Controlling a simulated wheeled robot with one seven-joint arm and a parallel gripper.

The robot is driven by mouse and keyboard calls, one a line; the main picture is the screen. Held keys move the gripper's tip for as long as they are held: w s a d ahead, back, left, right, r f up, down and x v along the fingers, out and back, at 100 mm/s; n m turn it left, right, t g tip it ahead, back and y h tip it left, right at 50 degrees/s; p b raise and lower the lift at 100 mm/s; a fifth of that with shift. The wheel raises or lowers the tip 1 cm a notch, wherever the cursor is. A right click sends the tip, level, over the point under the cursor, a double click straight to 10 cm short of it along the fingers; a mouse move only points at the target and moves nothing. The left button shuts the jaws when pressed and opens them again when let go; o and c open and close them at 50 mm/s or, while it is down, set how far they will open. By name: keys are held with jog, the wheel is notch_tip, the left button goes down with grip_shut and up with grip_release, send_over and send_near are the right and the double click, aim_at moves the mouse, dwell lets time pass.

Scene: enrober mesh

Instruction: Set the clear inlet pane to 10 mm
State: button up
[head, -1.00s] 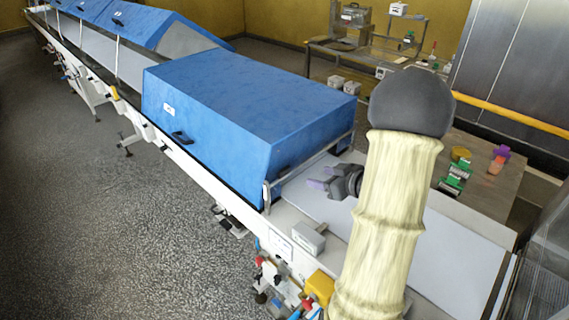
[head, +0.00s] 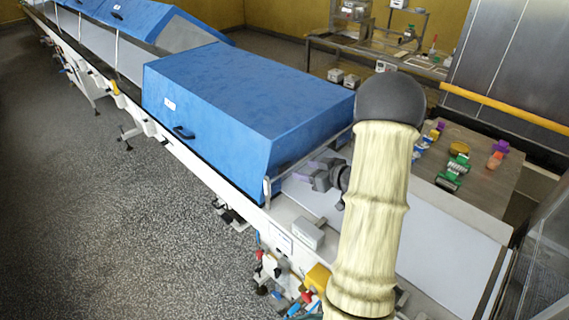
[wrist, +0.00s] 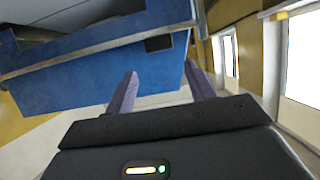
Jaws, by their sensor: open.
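The blue hood (head: 245,105) of the enrober stands over the belt line, and its near end faces my gripper. A thin metal frame (head: 268,190) runs across that end at the inlet. The clear pane itself is hard to make out, and I cannot read its height. My gripper (head: 302,173) is open and empty, close to the inlet end just above the pale belt (head: 450,245). In the wrist view its two purple fingers (wrist: 161,86) stand apart and point at the blue hood end (wrist: 95,70). I cannot tell whether they touch anything.
A small grey box (head: 308,233) sits on the machine's near side rail. A side table (head: 490,190) at the right holds several coloured items. A yellow rail (head: 510,117) runs behind it. The floor at the left is clear.

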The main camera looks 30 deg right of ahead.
aim_at(285, 172)
jog(key=p+x, duration=0.2)
jog(key=x, duration=0.8)
jog(key=shift+w+a+f+p, duration=0.15)
jog(key=shift+w+f+p, duration=0.1)
jog(key=shift+w+p, duration=0.1)
jog(key=c, duration=1.1)
jog(key=shift+f+b, duration=1.3)
jog(key=shift+f, duration=0.25)
jog(key=o, duration=1.1)
jog(key=shift+r, duration=0.1)
